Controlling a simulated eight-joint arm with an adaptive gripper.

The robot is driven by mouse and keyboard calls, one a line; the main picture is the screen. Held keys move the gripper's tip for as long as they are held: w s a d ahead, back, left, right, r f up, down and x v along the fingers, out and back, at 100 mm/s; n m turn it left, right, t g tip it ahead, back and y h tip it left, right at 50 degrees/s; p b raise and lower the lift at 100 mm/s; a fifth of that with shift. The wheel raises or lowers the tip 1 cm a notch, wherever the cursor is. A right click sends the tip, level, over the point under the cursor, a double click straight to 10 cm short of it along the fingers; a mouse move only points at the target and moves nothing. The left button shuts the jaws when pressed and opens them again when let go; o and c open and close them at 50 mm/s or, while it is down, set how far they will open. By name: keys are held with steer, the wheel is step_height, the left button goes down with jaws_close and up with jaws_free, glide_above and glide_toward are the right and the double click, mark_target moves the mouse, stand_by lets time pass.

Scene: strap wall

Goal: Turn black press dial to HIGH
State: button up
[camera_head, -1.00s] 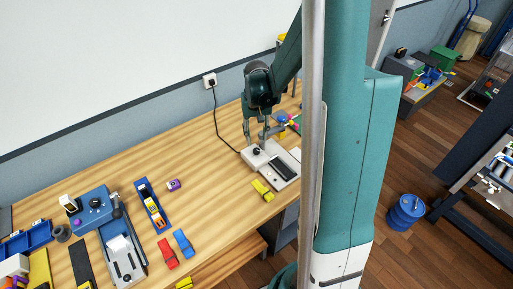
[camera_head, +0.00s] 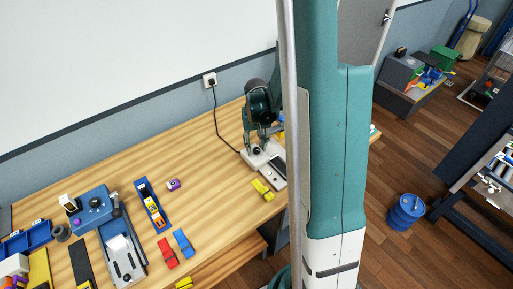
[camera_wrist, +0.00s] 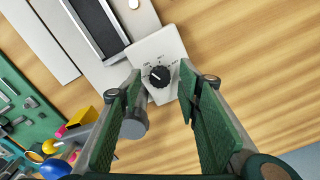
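The black press dial (camera_wrist: 159,76) sits on the white-grey end of the press (camera_wrist: 152,50), with small markings around it that I cannot read clearly. Its exact setting is too small to tell. The dial shows as a small dark spot in the head view (camera_head: 257,150), on the press near the back right of the bench. My gripper (camera_wrist: 161,88) is open, with its green-padded fingers on either side of the dial in the wrist view. I cannot tell whether they touch it. In the head view my gripper (camera_head: 261,141) is just above the press's dial end.
A grey cylindrical handle (camera_wrist: 135,122) lies close to the left finger in the wrist view. A yellow toy car (camera_head: 262,190) is in front of the press. A blue machine (camera_head: 92,205) stands at the left. The bench middle (camera_head: 205,185) is mostly clear.

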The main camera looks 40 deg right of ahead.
steer(key=shift+f, duration=0.35)
steer(key=shift+c, duration=0.2)
steer(key=c, duration=0.9)
steer(key=shift+o, duration=0.2)
steer(key=shift+n+b, duration=0.4)
steer(key=shift+f+n+b, duration=0.1)
steer(key=shift+n+b, duration=0.8)
steer(key=shift+n, duration=0.3)
steer(key=shift+n+b, duration=0.7)
steer(key=shift+n, duration=0.7)
